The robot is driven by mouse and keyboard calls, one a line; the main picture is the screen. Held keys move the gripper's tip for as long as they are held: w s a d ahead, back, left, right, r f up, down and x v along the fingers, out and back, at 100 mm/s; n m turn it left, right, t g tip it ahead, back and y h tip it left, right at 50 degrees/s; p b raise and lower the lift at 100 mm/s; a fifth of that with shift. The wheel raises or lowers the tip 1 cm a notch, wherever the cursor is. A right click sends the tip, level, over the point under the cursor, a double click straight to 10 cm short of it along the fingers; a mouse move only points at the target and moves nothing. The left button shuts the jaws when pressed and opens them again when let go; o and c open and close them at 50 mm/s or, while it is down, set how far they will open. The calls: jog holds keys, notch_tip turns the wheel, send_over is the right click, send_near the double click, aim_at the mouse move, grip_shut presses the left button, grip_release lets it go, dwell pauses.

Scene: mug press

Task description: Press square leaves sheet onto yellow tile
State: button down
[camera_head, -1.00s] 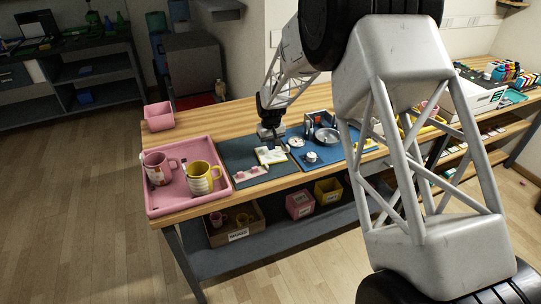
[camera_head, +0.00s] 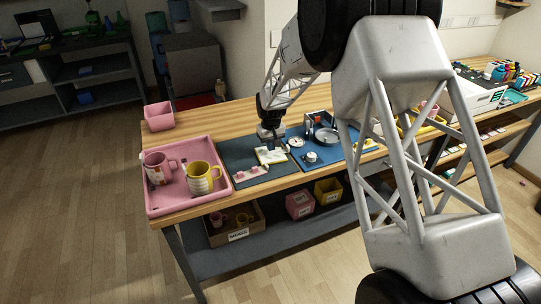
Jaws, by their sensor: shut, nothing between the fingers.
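My gripper (camera_head: 269,138) is at the back of the dark grey mat (camera_head: 232,157), pointing down. It is shut and empty. A pale yellow tile-like piece (camera_head: 270,156) lies on that mat just in front of the gripper, with a small darker thing at its edge. Whether a leaves sheet lies on it is too small to tell. The gripper looks close above or behind this piece; I cannot tell whether they touch.
A pink tray (camera_head: 178,208) at the left holds a pink mug (camera_head: 160,169) and a yellow mug (camera_head: 203,178). Small pink pieces (camera_head: 246,172) lie on the grey mat's front. A pink bin (camera_head: 159,116) stands behind.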

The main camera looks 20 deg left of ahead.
jog(key=shift+f, duration=1.25)
dwell(2.8)
jog(key=shift+r, duration=0.1)
jog(key=shift+r, duration=3.05)
jog(key=shift+d, duration=0.1)
